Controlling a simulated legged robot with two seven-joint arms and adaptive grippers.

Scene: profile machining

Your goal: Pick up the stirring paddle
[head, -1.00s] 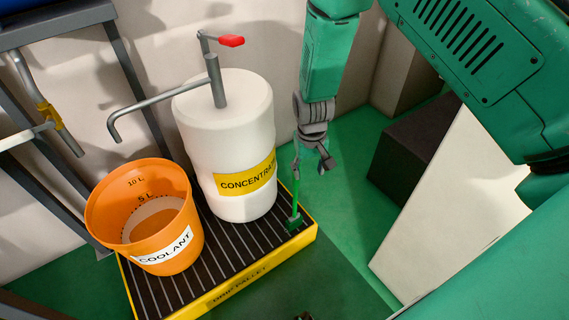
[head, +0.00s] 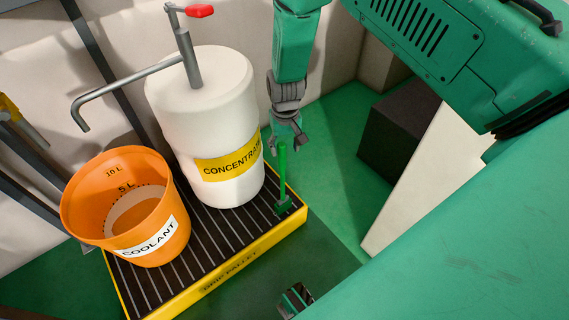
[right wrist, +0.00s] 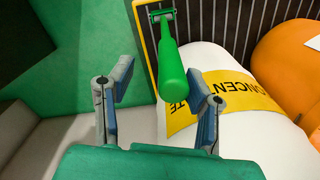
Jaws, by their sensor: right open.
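The stirring paddle (head: 283,170) is green and stands nearly upright on the right corner of the drip pallet (head: 225,268), beside the white drum. My right gripper (head: 286,146) is open and empty, just above the paddle, with its fingers around the top of the handle. In the right wrist view the paddle handle (right wrist: 172,72) shows between the two spread fingers of the right gripper (right wrist: 158,88), closer to the right-hand finger. I see no contact between finger and handle.
The white CONCENTRATE drum (head: 205,120), with its grey pump pipe (head: 125,90), stands close left of the paddle. An orange COOLANT bucket (head: 105,170) stands on the pallet further left. A dark box (head: 398,135) is to the right. Green floor lies open between box and pallet.

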